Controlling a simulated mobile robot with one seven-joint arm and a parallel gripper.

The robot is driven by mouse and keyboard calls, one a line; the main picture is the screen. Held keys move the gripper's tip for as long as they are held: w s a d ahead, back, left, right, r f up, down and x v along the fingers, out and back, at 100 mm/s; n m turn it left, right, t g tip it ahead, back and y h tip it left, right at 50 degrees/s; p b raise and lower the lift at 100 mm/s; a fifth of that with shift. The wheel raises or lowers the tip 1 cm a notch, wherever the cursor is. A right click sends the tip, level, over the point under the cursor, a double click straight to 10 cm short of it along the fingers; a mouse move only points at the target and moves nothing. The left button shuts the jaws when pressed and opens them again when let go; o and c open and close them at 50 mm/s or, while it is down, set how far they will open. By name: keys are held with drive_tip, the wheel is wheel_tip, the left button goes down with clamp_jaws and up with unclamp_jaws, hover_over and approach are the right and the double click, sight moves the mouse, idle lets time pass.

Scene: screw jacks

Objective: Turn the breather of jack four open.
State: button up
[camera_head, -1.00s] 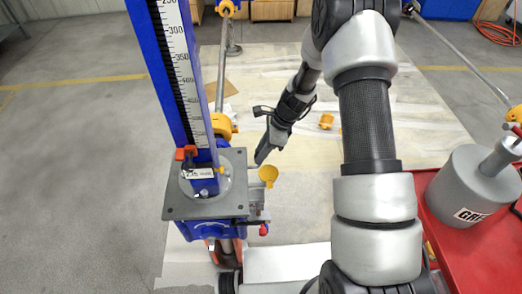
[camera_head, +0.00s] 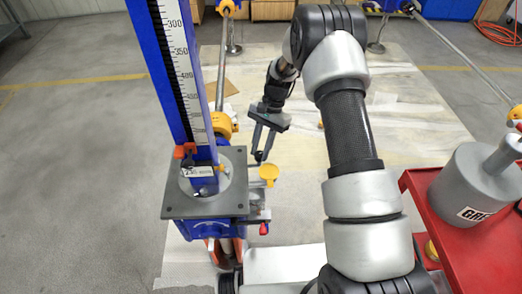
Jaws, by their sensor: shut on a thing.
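The blue jack (camera_head: 178,75) stands left of centre, with a grey top plate (camera_head: 230,205) and a scale on its column. I cannot read a jack number. A yellow round cap (camera_head: 269,172) sticks out on the plate's right side, with a red-tipped fitting (camera_head: 264,228) below it. My gripper (camera_head: 261,156) points down just behind the cap. Its fingertips converge on a small dark part at the plate's right edge, which seems to be the breather. The tips hide most of it, and its turned position cannot be told.
A red cart (camera_head: 425,215) with a grey canister (camera_head: 475,190) stands at the right, close to my arm. Another jack's yellow fitting (camera_head: 222,125) and metal rod lie behind the column. The floor at the left is free.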

drive_tip(key=n+h, duration=0.1)
drive_tip(key=n, duration=0.1)
drive_tip(key=n+g+h+b, duration=0.1)
drive_tip(key=n, duration=0.2)
drive_tip(key=shift+w+a+n, duration=0.1)
drive_tip(key=shift+a+n, duration=0.1)
drive_tip(key=shift+n, duration=0.1)
drive_tip(key=n+h, duration=0.2)
drive_tip(key=n, duration=0.3)
drive_tip(key=shift+a, duration=0.1)
idle(0.3)
drive_tip(key=o, duration=0.8)
drive_tip(key=shift+c, duration=0.2)
drive_tip(key=shift+r, duration=0.1)
drive_tip(key=p+v, duration=0.2)
drive_tip(key=v, duration=1.5)
drive_tip(key=shift+r, duration=0.15)
